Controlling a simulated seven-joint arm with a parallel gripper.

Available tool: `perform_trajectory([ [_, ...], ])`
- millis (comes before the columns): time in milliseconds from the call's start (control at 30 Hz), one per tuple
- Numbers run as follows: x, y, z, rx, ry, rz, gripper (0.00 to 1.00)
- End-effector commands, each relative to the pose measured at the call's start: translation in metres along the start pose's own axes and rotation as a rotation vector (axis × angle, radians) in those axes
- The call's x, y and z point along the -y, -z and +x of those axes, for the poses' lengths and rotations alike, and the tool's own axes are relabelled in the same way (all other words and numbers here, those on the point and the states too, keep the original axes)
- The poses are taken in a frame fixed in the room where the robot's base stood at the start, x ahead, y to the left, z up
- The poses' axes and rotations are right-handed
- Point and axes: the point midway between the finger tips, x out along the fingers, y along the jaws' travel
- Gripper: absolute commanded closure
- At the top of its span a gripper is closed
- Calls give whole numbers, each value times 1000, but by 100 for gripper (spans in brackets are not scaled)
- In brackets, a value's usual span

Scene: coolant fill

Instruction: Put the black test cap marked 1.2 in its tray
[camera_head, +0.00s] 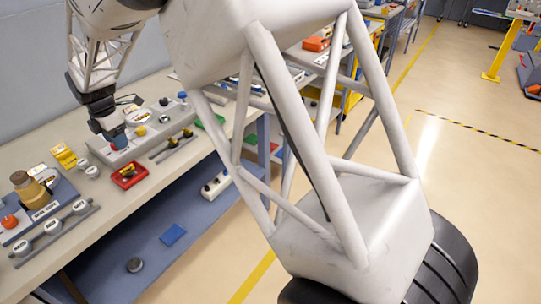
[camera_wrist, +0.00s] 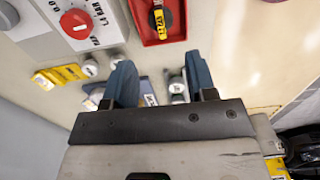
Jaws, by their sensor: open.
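A small red tray (camera_head: 129,176) lies on the bench near its front edge, and it also shows at the top of the wrist view (camera_wrist: 146,36). A black cap with a yellow label (camera_wrist: 166,14) sits in the red tray; its marking is too small to read surely. My gripper (camera_head: 116,142) is over the grey panel box, left of and behind the red tray in the head view. In the wrist view my gripper (camera_wrist: 158,78) has its two blue-grey fingers wide apart, with nothing held between them. The red tray is beyond the fingertips there.
The grey panel box (camera_head: 150,127) has a red knob (camera_wrist: 75,23) close to my gripper. Yellow blocks (camera_head: 63,155) and small grey caps stand left of it. A brass-topped fitting (camera_head: 36,191) and a grey rail (camera_head: 55,232) with several caps are further left.

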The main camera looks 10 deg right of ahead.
Motion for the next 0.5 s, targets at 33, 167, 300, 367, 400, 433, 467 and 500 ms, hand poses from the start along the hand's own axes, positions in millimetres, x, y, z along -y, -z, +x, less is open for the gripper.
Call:
perform_trajectory([
  [33,0,0,0,0,0,1,48],
  [167,4,-4,-4,0,-2,17,48],
  [300,18,-16,-14,1,-9,74,48],
  [367,28,-24,-21,2,-14,115,48],
  [400,36,-31,-26,2,-17,147,48],
  [433,43,-36,-30,2,-20,172,48],
  [467,50,-41,-35,3,-23,200,48],
  [500,60,-48,-41,3,-27,241,48],
])
